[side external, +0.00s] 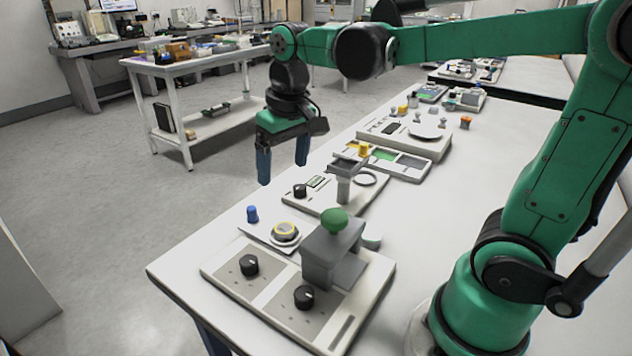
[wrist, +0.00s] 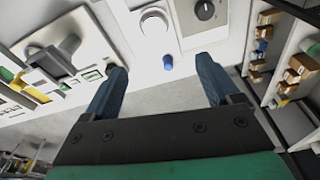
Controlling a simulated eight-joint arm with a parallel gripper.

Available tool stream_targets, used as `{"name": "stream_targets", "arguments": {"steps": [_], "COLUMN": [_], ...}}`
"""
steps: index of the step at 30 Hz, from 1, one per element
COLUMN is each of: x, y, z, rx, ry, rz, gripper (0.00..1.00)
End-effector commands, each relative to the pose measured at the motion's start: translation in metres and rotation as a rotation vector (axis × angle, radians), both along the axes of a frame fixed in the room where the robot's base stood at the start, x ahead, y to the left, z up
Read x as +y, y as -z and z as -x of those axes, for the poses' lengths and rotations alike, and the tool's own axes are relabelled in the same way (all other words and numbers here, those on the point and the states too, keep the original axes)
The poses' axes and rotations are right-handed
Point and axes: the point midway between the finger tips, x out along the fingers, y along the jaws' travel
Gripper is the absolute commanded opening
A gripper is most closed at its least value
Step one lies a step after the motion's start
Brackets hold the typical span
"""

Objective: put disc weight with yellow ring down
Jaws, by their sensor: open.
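The disc weight with the yellow ring (side external: 285,231) lies flat on a small white plate (side external: 258,232) near the table's left edge. In the wrist view the disc weight (wrist: 153,22) shows at the top middle, beyond the fingertips. My gripper (side external: 284,170) is open and empty, raised above the table's left edge and apart from the disc weight. Its two blue fingers also show spread apart in the wrist view (wrist: 161,72), with nothing held between them.
A blue peg (side external: 252,214) stands beside the disc weight. A panel with black knobs (side external: 249,264) and a grey block with a green knob (side external: 334,220) stand at the front. Behind are a device with a grey post (side external: 343,188) and a white scale (side external: 427,130).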

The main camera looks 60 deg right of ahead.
Motion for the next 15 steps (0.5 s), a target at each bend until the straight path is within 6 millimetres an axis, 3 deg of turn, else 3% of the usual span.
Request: {"name": "stream_targets", "arguments": {"steps": [6,15], "x": [0.017,0.025], "y": [0.016,0.032], "z": [0.031,0.046], "rx": [-0.279,-0.467], "ry": [-0.090,-0.145], "rz": [0.028,0.046], "gripper": [0.82,0.82]}}
